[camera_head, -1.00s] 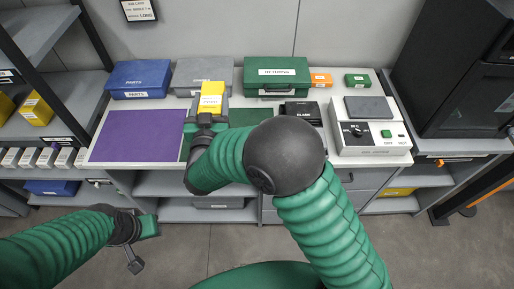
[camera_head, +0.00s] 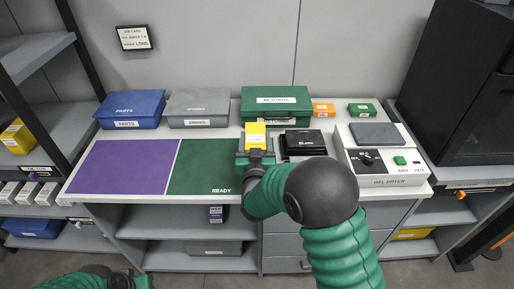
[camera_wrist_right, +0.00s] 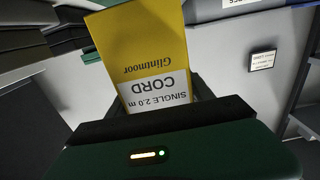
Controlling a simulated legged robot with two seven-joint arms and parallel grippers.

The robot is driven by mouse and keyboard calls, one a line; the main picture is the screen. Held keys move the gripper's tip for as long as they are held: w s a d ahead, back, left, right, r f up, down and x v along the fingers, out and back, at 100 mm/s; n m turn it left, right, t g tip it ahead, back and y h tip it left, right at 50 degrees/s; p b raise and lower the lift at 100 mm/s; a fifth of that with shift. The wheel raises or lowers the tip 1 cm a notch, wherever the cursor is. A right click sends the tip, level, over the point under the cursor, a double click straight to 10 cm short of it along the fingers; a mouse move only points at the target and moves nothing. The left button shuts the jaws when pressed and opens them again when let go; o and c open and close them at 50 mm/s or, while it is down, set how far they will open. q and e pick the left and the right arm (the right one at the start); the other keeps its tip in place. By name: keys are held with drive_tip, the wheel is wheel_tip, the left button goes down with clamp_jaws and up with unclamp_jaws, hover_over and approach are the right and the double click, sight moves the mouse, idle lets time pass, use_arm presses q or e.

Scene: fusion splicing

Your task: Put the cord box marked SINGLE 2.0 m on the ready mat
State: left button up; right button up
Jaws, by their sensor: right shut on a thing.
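The yellow cord box (camera_head: 255,134) is held upright in my right gripper (camera_head: 256,155). In the right wrist view the cord box (camera_wrist_right: 145,55) shows upside-down print reading SINGLE 2.0 m, CORD, Glintmoor. My right gripper (camera_wrist_right: 165,115) is shut on its lower part. The green ready mat (camera_head: 205,165), marked READY, lies on the bench just left of the gripper and is bare where it shows. The box appears near the mat's right edge; its height above the bench is hard to tell. My left gripper (camera_head: 138,281) is cut off at the bottom edge, its jaws unclear.
A purple mat (camera_head: 125,165) adjoins the ready mat on the left and is empty. Behind stand a blue case (camera_head: 132,108), a grey case (camera_head: 198,106) and a green case (camera_head: 276,103). A black device (camera_head: 305,145) and a white oven unit (camera_head: 385,160) stand right.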

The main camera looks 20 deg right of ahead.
drive_tip(key=shift+w+d+f, duration=0.15)
drive_tip(key=shift+d+f, duration=0.05)
drive_tip(key=shift+d, duration=0.05)
drive_tip(key=f, duration=0.3)
drive_tip(key=shift+a, duration=0.4)
drive_tip(key=o, duration=1.4)
drive_tip(key=shift+d, duration=0.1)
use_arm(q)
drive_tip(key=shift+a+f, duration=0.2)
drive_tip(key=shift+f, duration=0.05)
use_arm(e)
drive_tip(key=o, duration=0.3)
drive_tip(key=shift+d, duration=0.15)
drive_tip(key=shift+o, duration=0.2)
drive_tip(key=shift+s+a, duration=0.2)
drive_tip(key=shift+s, duration=0.15)
drive_tip(key=v, duration=1.1)
drive_tip(key=shift+s+a+r+b, duration=0.1)
drive_tip(key=shift+s+b, duration=0.1)
drive_tip(key=shift+b, duration=0.1)
use_arm(q)
drive_tip(key=shift+s+f, duration=0.1)
